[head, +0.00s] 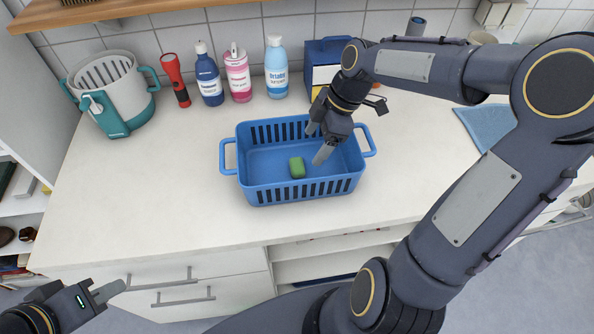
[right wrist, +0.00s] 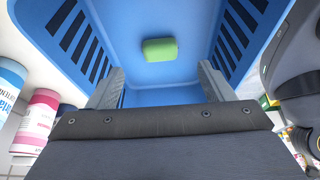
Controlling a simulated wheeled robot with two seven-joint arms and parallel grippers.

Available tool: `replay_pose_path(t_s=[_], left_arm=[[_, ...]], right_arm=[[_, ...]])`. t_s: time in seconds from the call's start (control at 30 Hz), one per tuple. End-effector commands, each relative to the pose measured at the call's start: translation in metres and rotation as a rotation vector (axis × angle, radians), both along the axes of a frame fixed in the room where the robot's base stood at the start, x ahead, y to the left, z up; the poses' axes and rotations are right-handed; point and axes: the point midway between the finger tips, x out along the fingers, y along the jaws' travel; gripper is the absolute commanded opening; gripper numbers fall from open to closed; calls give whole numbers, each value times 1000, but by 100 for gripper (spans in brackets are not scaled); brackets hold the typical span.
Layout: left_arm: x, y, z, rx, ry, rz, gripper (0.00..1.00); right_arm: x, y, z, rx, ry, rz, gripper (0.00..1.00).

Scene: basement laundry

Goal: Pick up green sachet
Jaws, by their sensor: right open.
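The green sachet (head: 297,167) lies on the floor of the blue basket (head: 300,192), near its front wall in the head view. It also shows in the right wrist view (right wrist: 160,49), ahead of and between the two fingers. My right gripper (head: 318,142) is over the right part of the basket, its fingers apart and empty, pointing down into it. The right wrist view shows the same open fingers (right wrist: 160,88), with a gap between them and the sachet. My left gripper (head: 98,292) is at the lower left, in front of the counter and far from the basket; only part of it shows.
Along the wall stand a grey-teal bucket (head: 110,92), a red flashlight (head: 175,80), a blue bottle (head: 208,75), a pink bottle (head: 238,75), a light-blue bottle (head: 276,70) and a dark blue box (head: 325,52). A blue cloth (head: 487,122) lies right. The counter's left front is clear.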

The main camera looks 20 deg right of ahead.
Motion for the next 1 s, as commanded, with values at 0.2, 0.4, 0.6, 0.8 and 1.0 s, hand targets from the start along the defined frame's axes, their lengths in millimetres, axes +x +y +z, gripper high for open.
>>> replay_pose_path(t_s=[0.2,0.4,0.6,0.8,1.0], left_arm=[[0,0,-1,0,0,0,26],[0,0,3,0,0,0,26],[0,0,4,0,0,0,26],[0,0,4,0,0,0,26],[0,0,4,0,0,0,26]], right_arm=[[5,7,-21,7,-4,31,75],[6,21,-41,9,-2,31,75],[9,34,-66,7,-3,30,75],[10,36,-72,5,-6,27,75],[10,35,-72,5,-6,26,64]])
